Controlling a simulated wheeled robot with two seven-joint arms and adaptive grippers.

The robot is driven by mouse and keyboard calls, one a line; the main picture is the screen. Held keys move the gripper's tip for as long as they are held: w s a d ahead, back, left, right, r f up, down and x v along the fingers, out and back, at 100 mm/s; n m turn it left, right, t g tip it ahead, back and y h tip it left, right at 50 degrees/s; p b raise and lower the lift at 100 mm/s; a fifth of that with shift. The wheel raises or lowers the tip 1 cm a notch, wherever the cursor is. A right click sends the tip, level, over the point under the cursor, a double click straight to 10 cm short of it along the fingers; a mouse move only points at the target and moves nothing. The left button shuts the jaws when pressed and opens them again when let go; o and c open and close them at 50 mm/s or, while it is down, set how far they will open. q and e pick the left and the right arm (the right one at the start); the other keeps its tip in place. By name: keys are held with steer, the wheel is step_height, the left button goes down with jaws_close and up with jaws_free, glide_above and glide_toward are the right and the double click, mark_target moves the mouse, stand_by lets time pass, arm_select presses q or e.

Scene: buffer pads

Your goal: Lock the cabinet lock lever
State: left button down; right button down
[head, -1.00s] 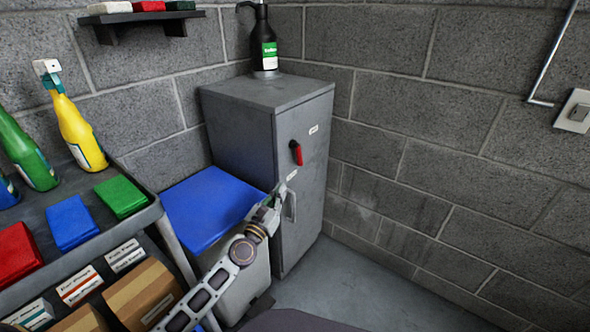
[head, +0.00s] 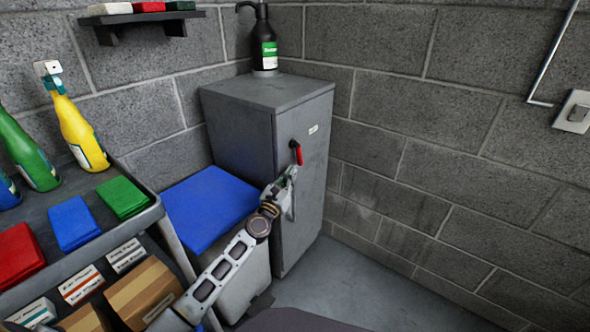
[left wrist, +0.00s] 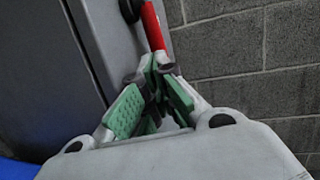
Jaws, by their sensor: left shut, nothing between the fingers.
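The grey cabinet (head: 258,140) stands in the corner with its door facing right. Its red lock lever (head: 298,155) hangs down from a dark pivot on the door, close to vertical in the head view. My left gripper (head: 290,174) is just below the lever's lower end. In the left wrist view the red lever (left wrist: 152,27) slants down to the fingertips of the gripper (left wrist: 156,65). The green-padded fingers are shut with nothing between them. The tips overlap the lever's end, and I cannot tell whether they touch it. My right gripper is out of view.
The cabinet's door handle (head: 291,205) is partly behind my left gripper. A blue-lidded bin (head: 208,205) stands left of the cabinet. A cart (head: 150,215) with bottles and coloured cloths is at the left. A dark bottle (head: 264,45) stands on the cabinet. Floor (head: 350,290) at the right is clear.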

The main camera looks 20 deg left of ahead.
mark_target(299, 164)
arm_select(q)
steer(key=shift+x, duration=1.8)
steer(key=shift+w, duration=0.15)
steer(key=shift+d+f, duration=0.1)
